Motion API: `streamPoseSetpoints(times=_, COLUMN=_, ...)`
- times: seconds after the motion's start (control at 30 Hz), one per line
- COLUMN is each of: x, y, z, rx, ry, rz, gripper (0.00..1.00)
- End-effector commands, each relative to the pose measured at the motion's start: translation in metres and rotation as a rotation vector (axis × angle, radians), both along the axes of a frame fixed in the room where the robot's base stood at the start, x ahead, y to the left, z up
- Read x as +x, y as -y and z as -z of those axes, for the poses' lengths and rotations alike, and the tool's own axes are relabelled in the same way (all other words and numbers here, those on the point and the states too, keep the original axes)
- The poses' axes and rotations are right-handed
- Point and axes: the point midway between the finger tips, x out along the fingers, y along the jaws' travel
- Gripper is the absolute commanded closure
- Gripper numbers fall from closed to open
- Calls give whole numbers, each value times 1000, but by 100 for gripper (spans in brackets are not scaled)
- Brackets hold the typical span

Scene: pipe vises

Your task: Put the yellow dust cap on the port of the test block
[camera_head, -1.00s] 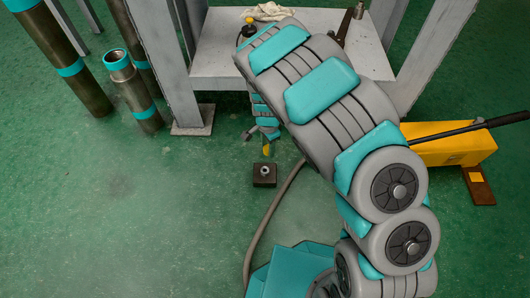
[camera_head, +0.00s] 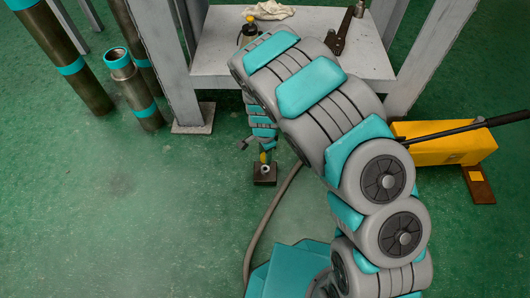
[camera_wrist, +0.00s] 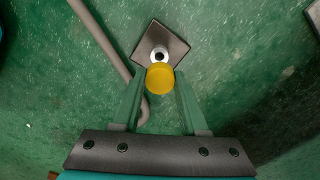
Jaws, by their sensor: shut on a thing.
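The yellow dust cap (camera_wrist: 160,78) is between the fingertips of my gripper (camera_wrist: 158,85), which is shut on it. In the head view the cap (camera_head: 263,157) shows at the lower end of my arm. The dark square test block (camera_head: 265,178) sits on the green floor. Its light, round port (camera_head: 265,168) faces up. In the wrist view the port (camera_wrist: 159,54) shows just beyond the cap, on top of the block (camera_wrist: 175,46). The cap overlaps the port's near edge in this view. I cannot tell whether they touch.
A grey hose (camera_head: 264,225) runs along the floor right of the block. A grey bench shelf (camera_head: 215,62) stands behind, holding a cloth (camera_head: 270,11) and a wrench (camera_head: 340,32). A yellow pump (camera_head: 440,146) lies at right. Pipes (camera_head: 133,88) stand at left. The floor left of the block is clear.

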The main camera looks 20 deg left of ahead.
Motion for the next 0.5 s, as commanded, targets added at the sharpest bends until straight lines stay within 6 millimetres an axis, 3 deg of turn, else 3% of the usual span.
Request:
streamPoseSetpoints(times=0.3, x=-1, y=0, z=31, rx=-1, ry=-3, rz=0, gripper=100)
streamPoseSetpoints(times=0.5, x=-1, y=0, z=41, rx=-1, ry=-2, rz=0, gripper=100)
